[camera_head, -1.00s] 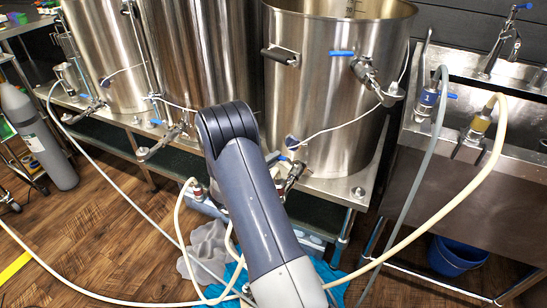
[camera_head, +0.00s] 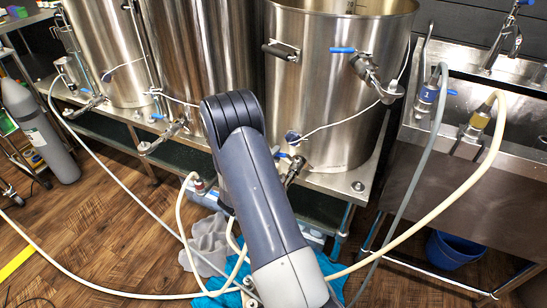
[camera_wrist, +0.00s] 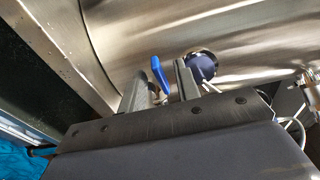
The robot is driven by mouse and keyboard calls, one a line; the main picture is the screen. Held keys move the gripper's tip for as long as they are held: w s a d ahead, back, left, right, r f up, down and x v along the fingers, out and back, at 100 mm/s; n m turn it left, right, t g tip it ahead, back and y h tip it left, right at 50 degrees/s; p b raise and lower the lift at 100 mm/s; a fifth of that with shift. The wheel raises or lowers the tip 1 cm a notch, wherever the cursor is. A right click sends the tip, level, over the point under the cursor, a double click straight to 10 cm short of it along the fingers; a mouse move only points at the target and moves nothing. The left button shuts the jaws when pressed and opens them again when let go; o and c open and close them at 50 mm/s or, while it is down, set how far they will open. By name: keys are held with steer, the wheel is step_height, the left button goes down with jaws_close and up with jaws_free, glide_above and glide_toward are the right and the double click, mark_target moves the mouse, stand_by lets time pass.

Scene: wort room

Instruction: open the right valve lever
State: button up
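The right kettle (camera_head: 325,100) has a low outlet valve with a blue lever (camera_head: 281,155), partly hidden by my arm in the head view. In the wrist view the blue lever (camera_wrist: 158,74) stands upright in the gap between my fingers, nearer the left one. My gripper (camera_wrist: 161,82) is open. I cannot tell whether either finger touches the lever. A dark round gauge-like part (camera_wrist: 203,66) sits just right of the right finger. My gripper is hidden behind my arm in the head view. A second blue lever (camera_head: 343,50) sits higher on the same kettle.
Two more kettles (camera_head: 110,50) stand to the left on the steel stand. A pale hose (camera_head: 440,205) and a grey hose (camera_head: 412,180) run from the sink (camera_head: 465,110) across the right. A blue cloth (camera_head: 215,283) lies on the floor below the stand.

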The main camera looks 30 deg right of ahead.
steer(key=p+v, duration=0.1)
steer(key=v, duration=0.9)
steer(key=shift+s+a, duration=0.2)
steer(key=shift+a, duration=0.15)
steer(key=shift+c, duration=0.3)
